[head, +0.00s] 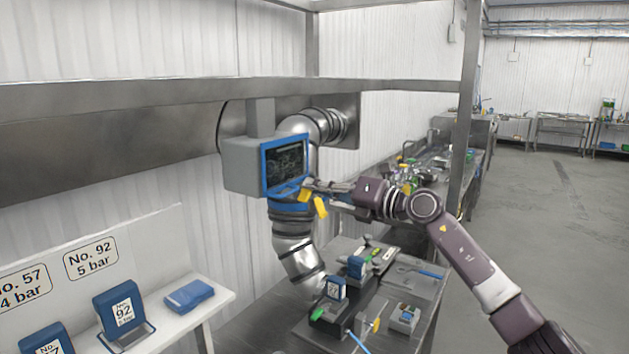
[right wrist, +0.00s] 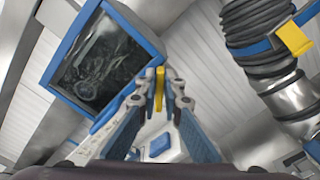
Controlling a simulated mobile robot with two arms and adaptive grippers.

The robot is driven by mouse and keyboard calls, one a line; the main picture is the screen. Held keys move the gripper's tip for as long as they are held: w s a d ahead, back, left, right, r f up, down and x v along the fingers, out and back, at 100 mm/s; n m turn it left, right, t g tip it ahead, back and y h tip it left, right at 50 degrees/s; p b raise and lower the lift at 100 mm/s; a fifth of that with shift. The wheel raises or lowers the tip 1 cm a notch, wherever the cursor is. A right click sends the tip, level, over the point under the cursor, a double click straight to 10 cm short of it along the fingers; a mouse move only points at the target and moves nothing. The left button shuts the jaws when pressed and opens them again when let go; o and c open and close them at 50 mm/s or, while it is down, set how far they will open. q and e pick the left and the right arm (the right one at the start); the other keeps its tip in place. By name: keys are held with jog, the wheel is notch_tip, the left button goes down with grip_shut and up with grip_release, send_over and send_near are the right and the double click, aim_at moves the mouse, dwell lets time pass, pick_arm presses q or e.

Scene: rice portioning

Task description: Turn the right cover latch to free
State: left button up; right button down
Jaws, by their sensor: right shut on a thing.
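A grey box (head: 240,168) with a blue-framed dark panel (head: 286,165) is mounted on the metal pipework. The panel also shows large in the right wrist view (right wrist: 103,62). A yellow latch (right wrist: 159,86) is at the panel's lower right corner. My right gripper (right wrist: 168,92) is shut on this latch, with a finger on each side of it. In the head view my right gripper (head: 314,187) reaches in from the right to that corner. How far the latch is turned cannot be told. My left gripper is not in view.
A yellow tab (right wrist: 292,38) sits on a blue band around the pipe beside the gripper. A bench (head: 268,315) with blue devices stands below. A white shelf (head: 218,297) holds blue units at lower left. A metal frame post (head: 465,110) stands behind my right arm.

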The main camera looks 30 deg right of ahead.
jog(key=shift+d+f+m+p, duration=0.1)
jog(key=shift+f+m+p, duration=0.05)
jog(key=shift+m+p, duration=1.05)
jog(key=shift+d+f+m+p, duration=0.15)
jog(key=shift+m+p, duration=0.6)
jog(key=shift+m, duration=0.85)
jog(key=shift+f+m+p, duration=0.15)
jog(key=shift+m+p, duration=0.8)
jog(key=shift+m, duration=0.45)
jog(key=shift+f, duration=0.1)
jog(key=c, duration=2.1)
grip_release()
jog(key=shift+d, duration=0.1)
